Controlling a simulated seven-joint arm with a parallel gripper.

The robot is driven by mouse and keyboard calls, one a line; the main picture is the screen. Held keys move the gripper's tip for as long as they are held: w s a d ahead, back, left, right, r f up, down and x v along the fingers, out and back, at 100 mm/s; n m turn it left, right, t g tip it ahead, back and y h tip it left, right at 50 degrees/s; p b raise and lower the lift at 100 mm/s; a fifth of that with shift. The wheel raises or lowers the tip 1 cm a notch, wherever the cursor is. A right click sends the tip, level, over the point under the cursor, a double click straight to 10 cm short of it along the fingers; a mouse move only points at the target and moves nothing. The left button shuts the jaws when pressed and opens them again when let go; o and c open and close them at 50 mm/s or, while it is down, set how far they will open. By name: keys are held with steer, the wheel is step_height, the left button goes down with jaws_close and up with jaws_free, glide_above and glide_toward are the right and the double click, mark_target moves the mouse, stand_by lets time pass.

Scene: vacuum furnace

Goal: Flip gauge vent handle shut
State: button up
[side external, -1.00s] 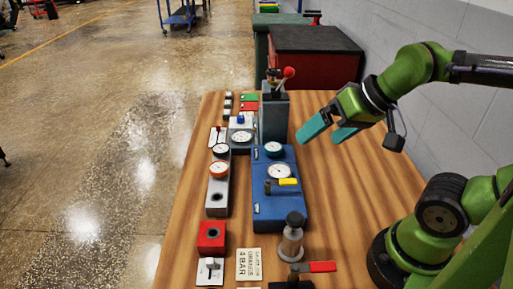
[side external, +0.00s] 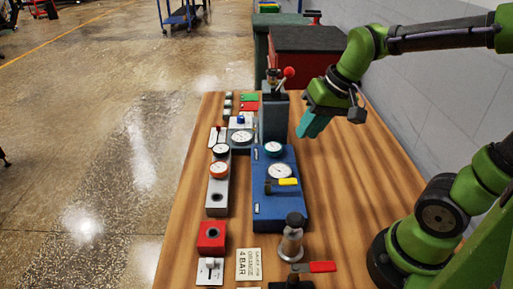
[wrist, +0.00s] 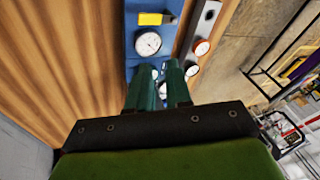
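A yellow handle (side external: 288,182) lies crosswise on the blue block (side external: 262,208), just below a white-faced gauge (side external: 280,171). It also shows in the wrist view as a yellow bar (wrist: 151,18) beside the gauge (wrist: 148,43). I cannot tell for certain which handle is the gauge vent. A red handle (side external: 322,267) sits at the front, and a red-knobbed lever (side external: 289,72) stands on the grey block at the back. My gripper (side external: 308,128) is in the air right of the blue block's far end. Its teal fingers (wrist: 160,88) are apart with nothing between them.
A grey strip (side external: 217,192) with dark and orange gauges runs left of the blue block. A red block (side external: 211,237), a sign card (side external: 249,264) and a grey cylinder (side external: 291,240) stand in front. The wooden table (side external: 345,190) is clear to the right.

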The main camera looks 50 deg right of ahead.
steer(key=w+d+f+m+g, duration=0.1)
steer(key=w+d+g, duration=0.1)
steer(key=w, duration=0.1)
steer(key=w+d+f+m+g, duration=0.1)
steer(key=w+d+f+g, duration=0.1)
steer(key=w, duration=0.1)
steer(key=w+d+f+m+g, duration=0.1)
steer(key=w+d+f+g, duration=0.1)
steer(key=w, duration=0.1)
steer(key=shift+w+d+f+y, duration=0.1)
steer(key=shift+w+f+y, duration=0.1)
steer(key=shift+y, duration=0.1)
jaws_close()
steer(key=shift+w+r+m+g+y, duration=0.15)
steer(key=shift+r+m+g+y, duration=0.05)
steer(key=shift+r+g, duration=0.2)
steer(key=shift+w+r+m+g+y, duration=0.2)
steer(key=shift+r+g, duration=0.1)
steer(key=shift+r, duration=0.2)
steer(key=shift+a, duration=0.2)
